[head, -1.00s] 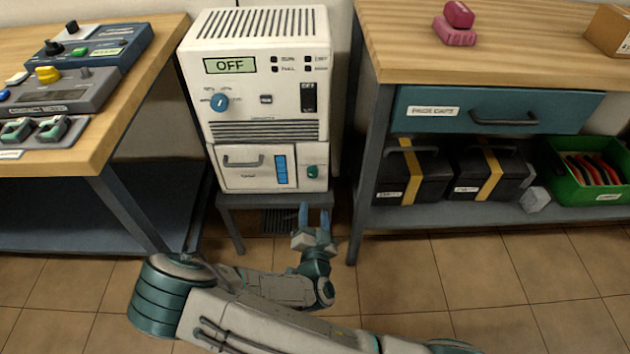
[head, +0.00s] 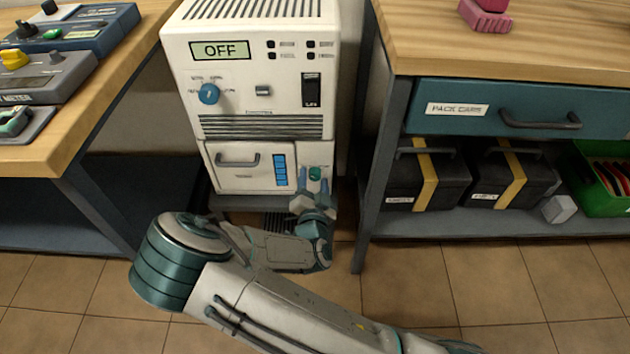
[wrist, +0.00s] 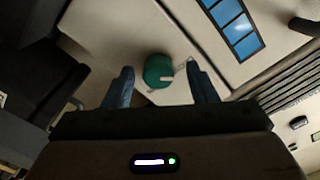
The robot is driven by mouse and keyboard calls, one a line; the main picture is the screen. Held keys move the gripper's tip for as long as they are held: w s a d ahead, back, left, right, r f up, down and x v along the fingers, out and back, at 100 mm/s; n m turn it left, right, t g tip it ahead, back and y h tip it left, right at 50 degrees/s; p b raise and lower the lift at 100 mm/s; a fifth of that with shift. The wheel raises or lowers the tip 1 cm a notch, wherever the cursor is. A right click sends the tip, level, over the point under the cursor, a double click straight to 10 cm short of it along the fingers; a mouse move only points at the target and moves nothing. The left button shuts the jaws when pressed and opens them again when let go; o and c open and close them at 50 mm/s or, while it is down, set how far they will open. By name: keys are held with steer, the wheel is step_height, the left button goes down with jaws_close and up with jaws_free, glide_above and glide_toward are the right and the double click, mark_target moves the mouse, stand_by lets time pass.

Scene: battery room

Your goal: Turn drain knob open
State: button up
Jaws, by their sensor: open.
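The drain knob (head: 315,173) is a small green knob at the lower right of the white machine (head: 262,126), beside the blue level strip (head: 280,170). In the wrist view the green knob (wrist: 158,70) has a pale pointer mark and lies between and just beyond the fingertips. My gripper (head: 316,184) is in front of the knob. In the wrist view its two blue fingers (wrist: 162,84) are spread apart with nothing between them that they grip. I cannot tell whether either finger touches the knob.
The machine's display (head: 220,50) reads OFF. A wooden bench (head: 110,110) stands at left. Another bench with a teal drawer (head: 460,108) stands close at right, with black cases (head: 425,182) and a green bin (head: 598,190) below. The tiled floor in front is clear.

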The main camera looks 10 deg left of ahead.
steer(key=shift+d, duration=0.1)
steer(key=shift+c, duration=0.3)
steer(key=shift+w+d, duration=0.1)
steer(key=c, duration=0.9)
